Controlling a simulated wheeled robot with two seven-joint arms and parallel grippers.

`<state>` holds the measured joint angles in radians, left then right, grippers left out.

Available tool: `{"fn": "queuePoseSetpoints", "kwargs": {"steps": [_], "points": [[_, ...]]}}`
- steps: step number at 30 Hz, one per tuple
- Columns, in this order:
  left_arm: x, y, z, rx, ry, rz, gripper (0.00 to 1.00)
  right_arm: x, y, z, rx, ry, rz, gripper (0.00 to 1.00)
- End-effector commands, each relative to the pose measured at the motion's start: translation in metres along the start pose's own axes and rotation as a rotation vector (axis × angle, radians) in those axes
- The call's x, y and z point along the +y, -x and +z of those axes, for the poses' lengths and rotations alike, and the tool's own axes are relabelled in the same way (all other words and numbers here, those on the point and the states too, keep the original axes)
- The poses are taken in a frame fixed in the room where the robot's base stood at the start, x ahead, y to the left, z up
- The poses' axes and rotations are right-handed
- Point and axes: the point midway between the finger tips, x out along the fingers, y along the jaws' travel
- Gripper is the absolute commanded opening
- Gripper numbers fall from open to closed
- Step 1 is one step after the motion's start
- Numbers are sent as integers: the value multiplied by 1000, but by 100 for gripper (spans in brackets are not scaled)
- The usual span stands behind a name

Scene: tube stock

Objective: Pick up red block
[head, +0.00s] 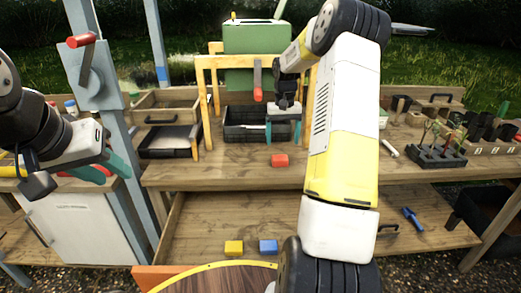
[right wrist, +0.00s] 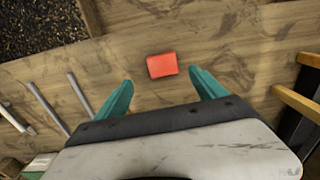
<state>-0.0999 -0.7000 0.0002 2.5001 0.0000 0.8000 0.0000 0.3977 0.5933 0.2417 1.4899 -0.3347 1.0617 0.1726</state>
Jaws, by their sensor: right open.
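The red block (head: 280,160) lies on the wooden workbench, near its front edge. In the right wrist view the red block (right wrist: 162,65) sits ahead of and between the two teal fingertips, touching neither. My right gripper (head: 283,141) is just above and behind the block in the head view. It is open and empty, with its fingers spread wide in the right wrist view (right wrist: 160,85). My left gripper (head: 111,176) is at the far left, away from the block, with its teal fingers apart.
A yellow block (head: 234,247) and a blue block (head: 268,246) lie on the lower wooden surface. A black crate (head: 243,123) stands behind the red block, beside a yellow wooden frame (head: 205,100). A white tube (head: 389,149) lies to the right. The bench left of the block is clear.

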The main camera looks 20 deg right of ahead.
Motion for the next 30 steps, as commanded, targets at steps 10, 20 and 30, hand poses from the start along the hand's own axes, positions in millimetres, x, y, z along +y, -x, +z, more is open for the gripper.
{"fn": "queuePoseSetpoints", "kwargs": {"steps": [10,20,30], "points": [[0,0,0,0,0,0,36,0,-33,-1,-4,-3,0,80],[0,0,0,0,0,0,36,-5,-77,-2,-4,-2,-1,80],[0,0,0,0,0,0,36,-5,-79,-3,-2,-2,0,60]]}}
